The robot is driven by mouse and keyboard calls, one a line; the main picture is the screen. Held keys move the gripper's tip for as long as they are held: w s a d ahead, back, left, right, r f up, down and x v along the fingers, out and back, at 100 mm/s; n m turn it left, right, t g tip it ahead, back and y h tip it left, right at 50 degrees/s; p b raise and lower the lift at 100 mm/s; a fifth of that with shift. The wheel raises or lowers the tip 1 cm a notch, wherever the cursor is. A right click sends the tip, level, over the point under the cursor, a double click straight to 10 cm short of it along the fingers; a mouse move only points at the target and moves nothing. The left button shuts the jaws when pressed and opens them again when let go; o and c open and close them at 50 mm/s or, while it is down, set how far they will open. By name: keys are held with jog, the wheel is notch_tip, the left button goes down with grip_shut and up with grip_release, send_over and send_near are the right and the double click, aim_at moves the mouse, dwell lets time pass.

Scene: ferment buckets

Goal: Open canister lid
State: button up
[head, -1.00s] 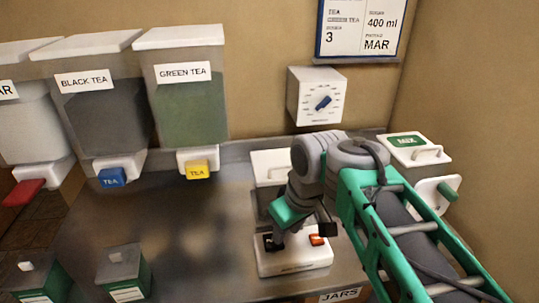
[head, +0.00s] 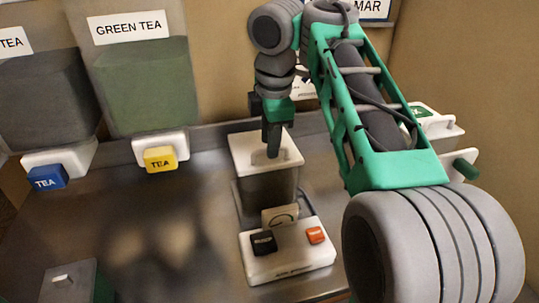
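A canister (head: 262,192) with a dark see-through body stands upright on the counter behind the white base with buttons. Its white square lid (head: 243,150) sits on top, and a pale handle (head: 290,156) shows partly behind my fingers. My gripper (head: 272,152) points straight down over the middle of this lid, with its dark fingertips at the handle. The fingers overlap in this view, so I cannot tell whether they are closed on the handle or only around or beside it. The lid looks flat on the canister.
A white base (head: 290,258) with a black button (head: 263,243) and an orange button (head: 315,235) stands in front. Green tea (head: 145,95) and blue-tapped dispensers hang at left. A lidded dark jar (head: 72,280) is front left. A MIX bucket (head: 437,125) stands right.

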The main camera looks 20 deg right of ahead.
jog(key=shift+f, duration=0.2)
jog(key=shift+c, duration=0.4)
grip_shut()
dwell(0.9)
